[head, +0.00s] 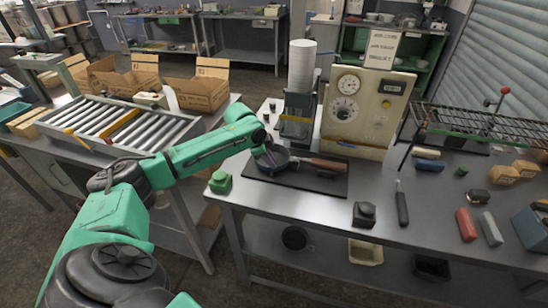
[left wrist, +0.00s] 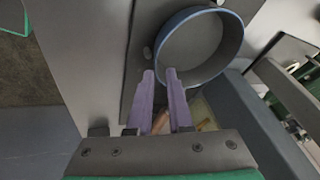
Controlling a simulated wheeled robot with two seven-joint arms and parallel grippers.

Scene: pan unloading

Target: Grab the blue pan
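The blue pan (head: 272,161) rests on a dark mat at the left end of the workbench, its brown handle (head: 326,165) pointing right. In the left wrist view the round pan (left wrist: 238,42) shows its blue rim and grey inside. My left gripper (head: 268,150) reaches down at the pan's near left side. In the left wrist view its two pale fingers (left wrist: 159,74) are apart, with a narrow gap between them. The right fingertip overlaps the pan's inside and the left one lies just outside the rim. I cannot tell whether they touch it. My right gripper is out of view.
A stack of white dishes (head: 301,66) on a grey stand and a beige machine with dials (head: 365,110) stand behind the pan. A green block (head: 220,182) is left of it. A dark block (head: 364,214) lies to the right. A roller conveyor (head: 120,124) is at left.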

